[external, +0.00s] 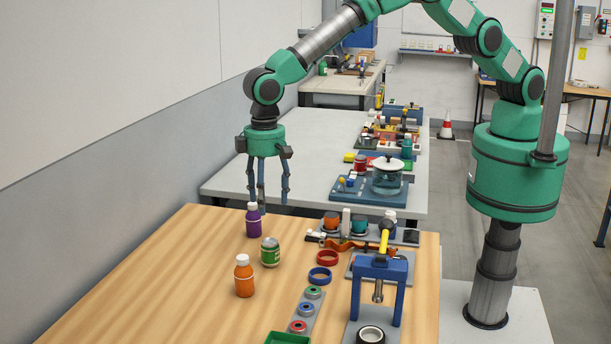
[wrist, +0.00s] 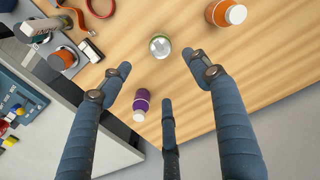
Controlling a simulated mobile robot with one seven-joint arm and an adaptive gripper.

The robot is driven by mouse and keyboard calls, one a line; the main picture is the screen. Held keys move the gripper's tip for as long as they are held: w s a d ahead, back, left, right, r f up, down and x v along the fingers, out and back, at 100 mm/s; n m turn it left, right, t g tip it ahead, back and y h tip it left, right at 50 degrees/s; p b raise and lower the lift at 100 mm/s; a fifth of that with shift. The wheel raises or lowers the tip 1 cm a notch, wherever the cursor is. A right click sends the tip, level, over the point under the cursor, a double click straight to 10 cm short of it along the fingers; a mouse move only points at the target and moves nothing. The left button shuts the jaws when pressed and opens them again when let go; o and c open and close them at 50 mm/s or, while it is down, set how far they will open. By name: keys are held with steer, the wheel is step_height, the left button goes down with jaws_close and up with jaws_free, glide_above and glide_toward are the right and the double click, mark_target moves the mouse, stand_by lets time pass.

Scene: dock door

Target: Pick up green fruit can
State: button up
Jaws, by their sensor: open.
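The green fruit can (external: 270,251) stands upright on the wooden table, between a purple bottle (external: 253,219) and an orange bottle (external: 244,275). In the wrist view the can (wrist: 160,46) shows its silvery top, just beyond my fingertips. My gripper (external: 262,196) has several blue fingers and points down, above the table's far edge near the purple bottle. In the wrist view my gripper (wrist: 160,85) is open with its fingers spread and nothing held. The purple bottle (wrist: 141,104) shows between the fingers, and the orange bottle (wrist: 225,13) is at the top right.
A blue press (external: 380,280), a red ring (external: 327,258), a blue ring (external: 320,275) and a green tray (external: 288,338) lie to the right on the wooden table (external: 180,290). A grey table (external: 310,140) with gear stands behind. The wooden table's left side is clear.

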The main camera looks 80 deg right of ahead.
mark_target(270, 241)
steer(key=shift+s+a+f, duration=0.15)
steer(key=shift+a+f, duration=0.2)
steer(key=shift+f, duration=0.1)
steer(key=shift+f, duration=4.3)
steer(key=shift+f, duration=0.1)
steer(key=shift+s+f+p, duration=0.2)
steer(key=shift+f+p, duration=0.35)
steer(key=shift+f, duration=2)
